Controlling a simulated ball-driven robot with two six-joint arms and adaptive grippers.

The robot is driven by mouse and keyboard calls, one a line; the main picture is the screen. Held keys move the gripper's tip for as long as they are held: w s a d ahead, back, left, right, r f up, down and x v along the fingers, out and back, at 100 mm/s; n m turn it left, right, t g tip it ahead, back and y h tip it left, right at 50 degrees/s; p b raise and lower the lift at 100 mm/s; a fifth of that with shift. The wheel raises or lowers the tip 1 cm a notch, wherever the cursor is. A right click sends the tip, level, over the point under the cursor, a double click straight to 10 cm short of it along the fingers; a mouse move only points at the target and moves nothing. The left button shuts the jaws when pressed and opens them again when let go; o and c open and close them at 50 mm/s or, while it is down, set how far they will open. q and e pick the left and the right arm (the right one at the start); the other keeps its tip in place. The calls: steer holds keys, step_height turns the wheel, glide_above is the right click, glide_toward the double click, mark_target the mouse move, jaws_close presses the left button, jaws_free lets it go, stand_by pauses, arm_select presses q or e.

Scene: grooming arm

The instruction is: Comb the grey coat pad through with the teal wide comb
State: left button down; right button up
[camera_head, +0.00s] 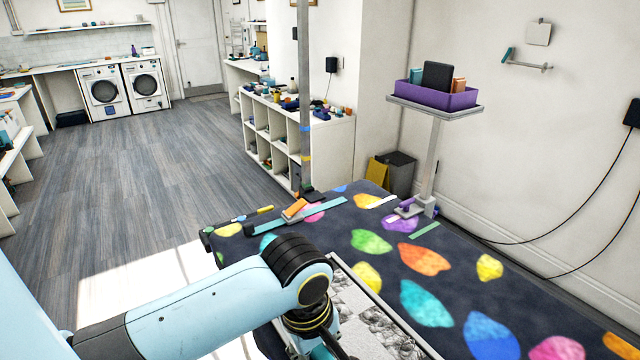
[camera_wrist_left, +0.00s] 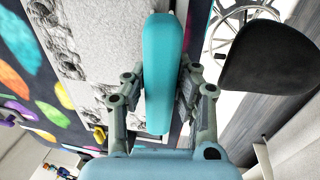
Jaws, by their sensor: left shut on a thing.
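The grey coat pad (camera_head: 367,315) lies in a metal-edged frame on the patterned table, partly hidden behind my left arm in the head view. In the left wrist view the coat pad (camera_wrist_left: 105,28) shows pale, curly fur with darker grey patches. My left gripper (camera_wrist_left: 162,80) is shut on the teal wide comb (camera_wrist_left: 163,60), with a finger on each side of its thick handle. The comb's teeth are not visible, so I cannot tell whether they touch the pad. My right gripper is not in view.
The table's dark cover (camera_head: 455,275) has bright leaf shapes. A purple bin (camera_head: 440,98) sits on a raised stand at the back right. A teal strip (camera_head: 270,226) and an orange item (camera_head: 295,208) lie at the far edge. A black rounded thing (camera_wrist_left: 268,58) shows beyond the table.

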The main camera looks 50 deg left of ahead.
arm_select(q)
steer(key=w, duration=0.8)
steer(key=shift+w+d, duration=0.2)
steer(key=shift+d, duration=0.2)
steer(key=shift+w, duration=0.35)
steer(key=w, duration=0.4)
steer(key=w+b, duration=0.1)
steer(key=w, duration=0.2)
steer(key=shift+d+f, duration=0.1)
steer(key=shift+d, duration=0.25)
steer(key=shift+w, duration=0.2)
steer(key=shift+w+p, duration=0.1)
steer(key=shift+p, duration=0.4)
